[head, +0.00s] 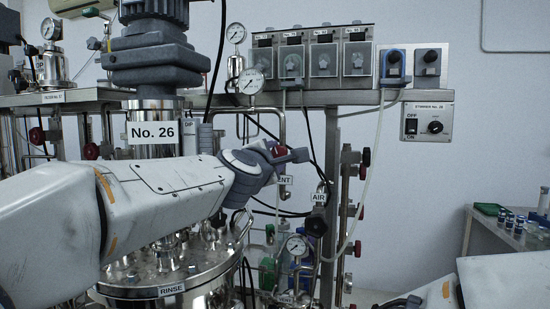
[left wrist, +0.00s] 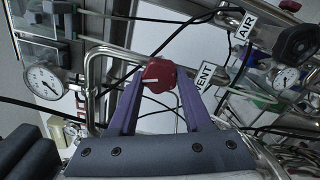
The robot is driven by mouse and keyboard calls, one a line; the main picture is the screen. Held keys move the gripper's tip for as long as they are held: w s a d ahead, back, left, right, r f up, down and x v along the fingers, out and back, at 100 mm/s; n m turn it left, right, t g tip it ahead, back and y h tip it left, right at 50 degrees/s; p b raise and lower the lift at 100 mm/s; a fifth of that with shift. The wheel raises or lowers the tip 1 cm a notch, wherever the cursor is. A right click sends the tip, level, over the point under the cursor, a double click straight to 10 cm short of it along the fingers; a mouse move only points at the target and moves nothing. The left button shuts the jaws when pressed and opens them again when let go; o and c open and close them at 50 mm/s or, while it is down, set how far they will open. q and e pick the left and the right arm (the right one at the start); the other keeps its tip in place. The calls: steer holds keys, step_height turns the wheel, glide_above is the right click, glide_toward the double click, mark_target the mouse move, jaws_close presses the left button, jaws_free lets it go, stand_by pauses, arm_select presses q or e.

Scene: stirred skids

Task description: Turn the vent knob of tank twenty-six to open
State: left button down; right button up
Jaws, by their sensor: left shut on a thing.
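Tank twenty-six (head: 210,285) stands at the lower left, under a "No. 26" sign (head: 153,132). A red vent knob (head: 278,151) is on the piping to its right, above the "VENT" tag (head: 284,180). My left gripper (head: 290,156) is shut on this knob. In the left wrist view the knob (left wrist: 158,75) sits between the two purple fingertips (left wrist: 158,82), with a short white mark on its face and the "VENT" tag (left wrist: 203,77) beside it. My right arm shows at the lower right, its dark gripper (head: 400,302) mostly cut off by the frame edge.
A black knob (head: 316,223) is by the "AIR" tag (head: 319,198), right of the vent. Pressure gauges (head: 251,81) and hoses crowd the piping. A stirrer switch box (head: 427,122) hangs on the right. A side bench (head: 510,228) holds small bottles.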

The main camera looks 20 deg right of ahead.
arm_select(q)
steer(key=shift+a, duration=0.1)
steer(key=shift+c, duration=1.6)
jaws_free()
steer(key=shift+s, duration=0.1)
steer(key=shift+s+a, duration=0.2)
steer(key=shift+s, duration=0.1)
steer(key=b+v, duration=0.1)
steer(key=v, duration=0.8)
steer(key=shift+s+a, duration=0.15)
steer(key=shift+a, duration=0.05)
